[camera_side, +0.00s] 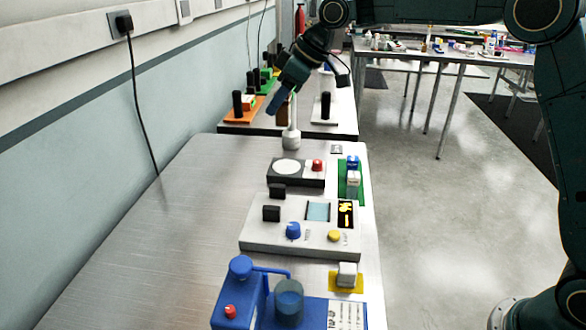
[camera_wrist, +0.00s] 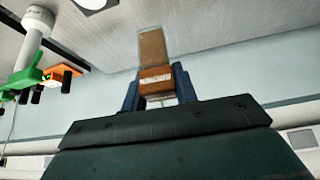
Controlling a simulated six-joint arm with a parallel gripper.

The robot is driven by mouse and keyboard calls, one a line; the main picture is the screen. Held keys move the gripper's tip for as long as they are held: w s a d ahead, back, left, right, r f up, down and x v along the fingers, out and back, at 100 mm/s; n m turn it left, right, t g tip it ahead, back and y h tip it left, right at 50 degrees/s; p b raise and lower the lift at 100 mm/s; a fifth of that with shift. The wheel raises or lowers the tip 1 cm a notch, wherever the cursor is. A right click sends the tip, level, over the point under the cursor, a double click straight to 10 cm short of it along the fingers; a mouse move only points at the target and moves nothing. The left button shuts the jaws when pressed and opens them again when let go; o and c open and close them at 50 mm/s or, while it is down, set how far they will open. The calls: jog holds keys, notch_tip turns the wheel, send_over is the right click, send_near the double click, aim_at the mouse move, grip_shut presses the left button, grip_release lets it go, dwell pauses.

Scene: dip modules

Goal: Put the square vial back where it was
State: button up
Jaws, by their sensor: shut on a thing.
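The square vial (camera_wrist: 152,48) is brown with a pale printed label band. My gripper (camera_wrist: 157,84) is shut on it, with a blue finger on each side, in the wrist view. In the side view my gripper (camera_side: 276,104) hangs tilted above the far end of the bench, and the brown vial (camera_side: 283,115) shows partly behind the fingers. The vial is held in the air, apart from the bench top. Its lower end is hard to make out in the side view.
A white post (camera_side: 291,139) stands just below my gripper. Nearer are a black-and-white plate device (camera_side: 287,168), a green holder (camera_side: 343,189), a grey control panel (camera_side: 275,239) and a blue device (camera_side: 239,300). An orange base (camera_side: 240,117) lies behind. The bench's left side is clear.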

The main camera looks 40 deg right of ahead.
jog(key=w+d+f+m+t+h, duration=0.1)
jog(key=w+d+m, duration=0.1)
jog(key=d, duration=1.2)
jog(key=w+d+f+m+h, duration=0.1)
jog(key=w+d+m, duration=0.1)
jog(key=d, duration=1.2)
notch_tip(320, 180, down, 16)
jog(key=shift+s+a, duration=0.2)
jog(key=shift+a, duration=0.1)
jog(key=shift+f, duration=0.15)
jog(key=shift+f, duration=2.05)
jog(key=shift+f, duration=0.15)
jog(key=o, duration=1)
jog(key=shift+o, duration=0.2)
